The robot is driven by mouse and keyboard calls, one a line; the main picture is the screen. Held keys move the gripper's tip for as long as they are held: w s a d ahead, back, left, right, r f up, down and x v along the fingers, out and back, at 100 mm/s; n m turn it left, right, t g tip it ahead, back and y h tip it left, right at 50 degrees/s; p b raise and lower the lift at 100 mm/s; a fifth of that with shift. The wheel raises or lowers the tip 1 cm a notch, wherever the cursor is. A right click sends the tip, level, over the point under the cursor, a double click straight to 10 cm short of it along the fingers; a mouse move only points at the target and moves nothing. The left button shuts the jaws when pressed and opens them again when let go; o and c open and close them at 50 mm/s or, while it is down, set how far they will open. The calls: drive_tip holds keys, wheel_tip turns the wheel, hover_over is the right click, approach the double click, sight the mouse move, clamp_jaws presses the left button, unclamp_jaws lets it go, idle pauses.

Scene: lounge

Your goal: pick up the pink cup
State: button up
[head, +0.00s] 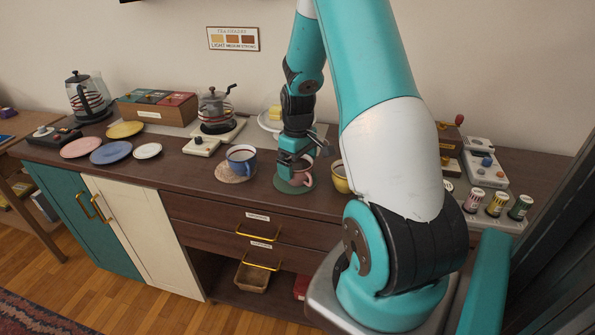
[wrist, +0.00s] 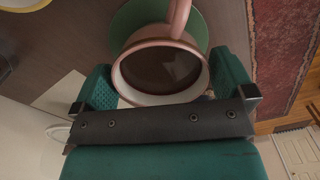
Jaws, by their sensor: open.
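The pink cup (head: 301,177) stands upright on a round green coaster (head: 283,187) on the brown sideboard. In the wrist view the cup (wrist: 162,48) shows from above with dark liquid inside, and its handle points to the top of the picture, over the green coaster (wrist: 122,24). My gripper (head: 292,160) is open, just above and beside the cup in the head view. In the wrist view the teal fingers of my gripper (wrist: 165,92) lie on either side of the cup's near rim. I cannot tell whether either finger touches it.
A blue cup (head: 241,158) stands left of the pink cup on a tan coaster (head: 228,176). A yellow cup (head: 341,178) stands close on the right. A kettle (head: 216,110) and plates (head: 110,152) are farther left. Small jars (head: 496,204) stand at the right.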

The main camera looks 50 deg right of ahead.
wheel_tip(320, 180, down, 3)
drive_tip(key=shift+a+f, duration=0.1)
drive_tip(key=c, duration=0.8)
drive_tip(key=shift+c, duration=0.2)
